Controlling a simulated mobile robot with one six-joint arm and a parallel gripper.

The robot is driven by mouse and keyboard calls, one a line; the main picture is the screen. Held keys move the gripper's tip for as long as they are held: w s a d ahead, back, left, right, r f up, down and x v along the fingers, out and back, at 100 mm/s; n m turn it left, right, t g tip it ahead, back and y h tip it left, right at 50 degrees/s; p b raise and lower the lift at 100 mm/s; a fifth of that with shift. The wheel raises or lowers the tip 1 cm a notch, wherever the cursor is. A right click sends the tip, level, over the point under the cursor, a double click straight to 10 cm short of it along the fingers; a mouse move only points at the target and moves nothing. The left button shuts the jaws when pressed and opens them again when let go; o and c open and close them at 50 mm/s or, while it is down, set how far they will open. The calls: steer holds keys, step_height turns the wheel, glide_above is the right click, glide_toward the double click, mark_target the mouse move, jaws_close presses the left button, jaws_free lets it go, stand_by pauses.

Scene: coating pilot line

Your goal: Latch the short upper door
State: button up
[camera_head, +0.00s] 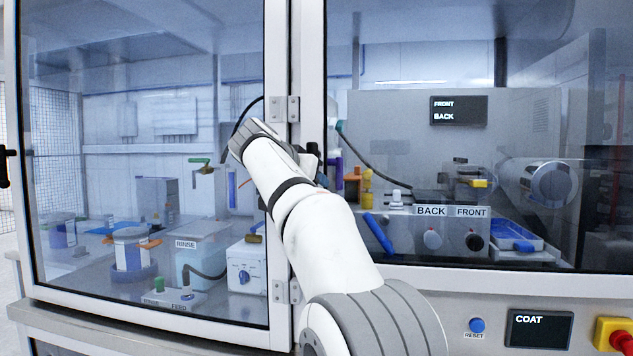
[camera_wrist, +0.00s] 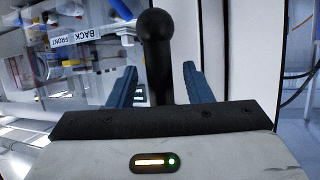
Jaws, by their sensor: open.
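The glazed door on the right (camera_head: 460,279) has a white frame and ends higher than the left one, so it seems to be the short upper door. It looks closed or nearly so; I cannot tell whether it is latched. A black ball-ended handle (camera_wrist: 156,28) stands by a white frame in the wrist view. My gripper (camera_wrist: 160,68) is open, its two blue fingers on either side of the handle's stem, with gaps showing. In the head view my arm hides most of the gripper and the handle.
A taller glazed door (camera_head: 150,310) is at left, with a black handle (camera_head: 5,168) on its far edge and hinges (camera_head: 284,109) near my arm. Below the right door are a blue reset button (camera_head: 477,325), a COAT display (camera_head: 540,329) and a red stop knob (camera_head: 621,340).

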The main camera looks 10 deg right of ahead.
steer(key=v, duration=0.6)
steer(key=shift+s+r, duration=0.2)
steer(key=shift+a, duration=0.1)
steer(key=s+d+f+n+g+y+p, duration=0.1)
steer(key=s+f+n+g+y+p, duration=0.6)
steer(key=s+f, duration=2.6)
steer(key=n+y+p, duration=0.1)
steer(key=y+p, duration=0.1)
steer(key=p, duration=0.1)
steer(key=shift+s+n+g, duration=0.3)
steer(key=shift+s, duration=0.05)
steer(key=shift+d+f, duration=0.1)
